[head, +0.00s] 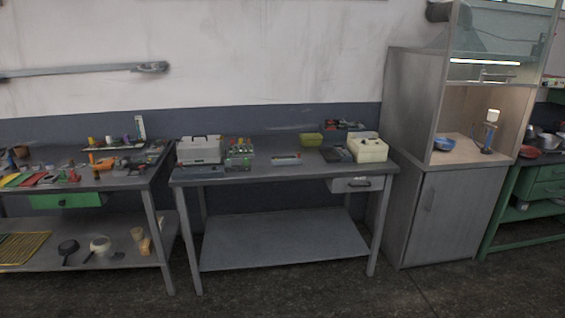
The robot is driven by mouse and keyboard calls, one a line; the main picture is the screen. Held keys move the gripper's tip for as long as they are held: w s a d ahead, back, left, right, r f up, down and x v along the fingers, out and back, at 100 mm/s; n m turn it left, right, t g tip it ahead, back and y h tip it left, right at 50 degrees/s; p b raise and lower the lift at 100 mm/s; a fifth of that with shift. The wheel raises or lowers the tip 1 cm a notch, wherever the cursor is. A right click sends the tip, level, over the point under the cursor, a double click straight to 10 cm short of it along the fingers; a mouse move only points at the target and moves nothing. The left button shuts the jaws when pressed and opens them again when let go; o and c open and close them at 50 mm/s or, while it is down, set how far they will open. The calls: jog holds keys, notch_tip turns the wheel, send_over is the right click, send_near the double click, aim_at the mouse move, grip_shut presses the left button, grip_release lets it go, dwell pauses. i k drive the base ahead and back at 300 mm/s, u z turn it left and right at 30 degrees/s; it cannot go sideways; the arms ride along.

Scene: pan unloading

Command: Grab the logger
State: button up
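I see nothing that I can surely name as the logger. Several box-like devices stand on the middle table (270,172). A pale grey case with a handle (198,150) is at the left. A greyish-green unit with small coloured parts on top (239,155) is beside it. A small flat grey box (286,160) lies near the middle. A dark flat device (336,154) lies next to a cream-coloured box (367,149) at the right. They are too small to identify further. My gripper is not in view.
A yellow-green container (311,140) stands at the back of the middle table. The left table (110,183) is crowded with tools. A grey fume cabinet (425,205) stands at the right, beside a green bench (520,213). The floor (300,290) in front is clear.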

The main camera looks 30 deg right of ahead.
aim_at(284, 160)
jog(key=u, duration=0.75)
jog(key=i, duration=1.4)
jog(key=z, duration=0.55)
jog(key=i, duration=0.95)
jog(key=z, duration=0.55)
